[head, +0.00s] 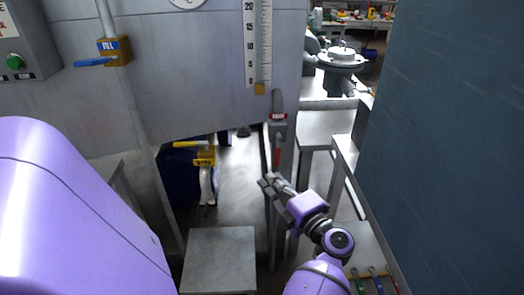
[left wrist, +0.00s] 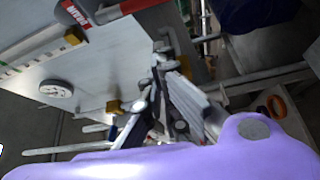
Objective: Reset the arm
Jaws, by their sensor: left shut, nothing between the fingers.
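My left gripper (head: 267,182) is in the lower middle of the head view, at the end of my purple arm. Its fingers are shut and nothing shows between them. It is in front of a frame post, a little below the red handle (head: 277,158) of a grey valve (head: 278,125); I cannot tell whether it touches anything. In the left wrist view the gripper's fingers (left wrist: 163,68) are close together, against a grey panel and metal framing. My right gripper is not in view.
A grey tank panel (head: 190,80) carries a scale (head: 258,40) and a blue-handled fill valve (head: 115,50). A yellow-handled valve (head: 205,155) is below it. A metal box top (head: 220,250) stands at the bottom. A dark blue wall (head: 450,130) bounds the right.

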